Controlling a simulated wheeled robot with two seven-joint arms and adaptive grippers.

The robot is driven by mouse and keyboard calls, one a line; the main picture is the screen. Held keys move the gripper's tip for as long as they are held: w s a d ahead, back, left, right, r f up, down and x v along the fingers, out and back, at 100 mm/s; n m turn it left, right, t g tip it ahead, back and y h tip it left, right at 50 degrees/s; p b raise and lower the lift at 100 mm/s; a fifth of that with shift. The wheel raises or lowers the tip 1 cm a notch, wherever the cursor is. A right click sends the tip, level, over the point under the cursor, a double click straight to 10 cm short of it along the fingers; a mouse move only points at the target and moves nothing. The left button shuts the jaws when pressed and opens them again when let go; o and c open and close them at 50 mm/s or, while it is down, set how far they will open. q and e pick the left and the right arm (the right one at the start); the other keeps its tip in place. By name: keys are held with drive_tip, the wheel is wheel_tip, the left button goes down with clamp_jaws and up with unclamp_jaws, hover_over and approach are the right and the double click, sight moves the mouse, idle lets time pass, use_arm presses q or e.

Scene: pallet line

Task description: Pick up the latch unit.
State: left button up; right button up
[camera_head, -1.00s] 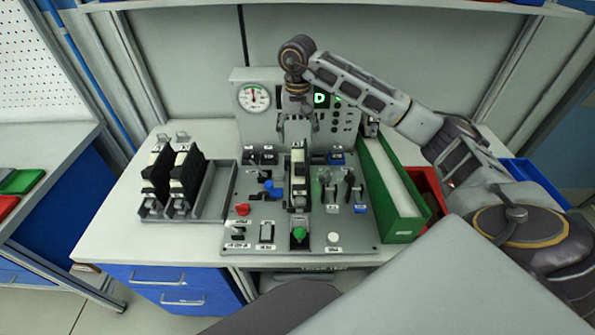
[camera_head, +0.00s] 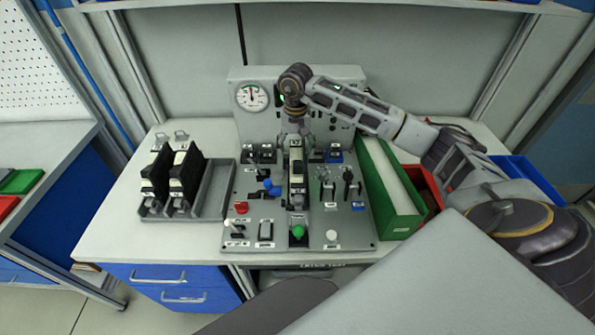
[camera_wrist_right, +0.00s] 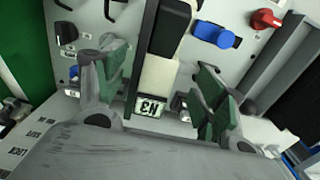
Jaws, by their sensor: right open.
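A narrow black and cream unit (camera_head: 298,178), likely the latch unit, stands in the middle of the grey panel. In the wrist view my right gripper (camera_wrist_right: 157,88) is open, with one finger on each side of the unit and gaps between. Two similar black units (camera_head: 172,178) stand in a grey tray (camera_head: 218,195) at the left. My left gripper is not in view.
The grey panel (camera_head: 270,222) carries levers, a red knob (camera_head: 241,207), a blue knob (camera_head: 270,187) and a green button (camera_head: 297,231) close around the unit. Behind stands a box with a gauge (camera_head: 252,97). A green bin (camera_head: 402,225) stands at the right. The tray's right part is empty.

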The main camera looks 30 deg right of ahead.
sight(298, 156)
drive_tip(key=shift+f, duration=1)
drive_tip(key=shift+f, duration=0.1)
drive_tip(key=shift+s+d+f+p, duration=0.1)
drive_tip(key=shift+f+p, duration=0.3)
drive_tip(key=shift+f, duration=0.3)
drive_tip(key=shift+s+d+f+p, duration=0.1)
drive_tip(key=shift+f+p, duration=0.25)
drive_tip(key=shift+f, duration=1.45)
drive_tip(key=shift+w, duration=0.1)
drive_tip(key=c, duration=1.4)
drive_tip(key=shift+r, duration=0.2)
drive_tip(key=shift+r+b, duration=0.8)
drive_tip(key=shift+r, duration=4.1)
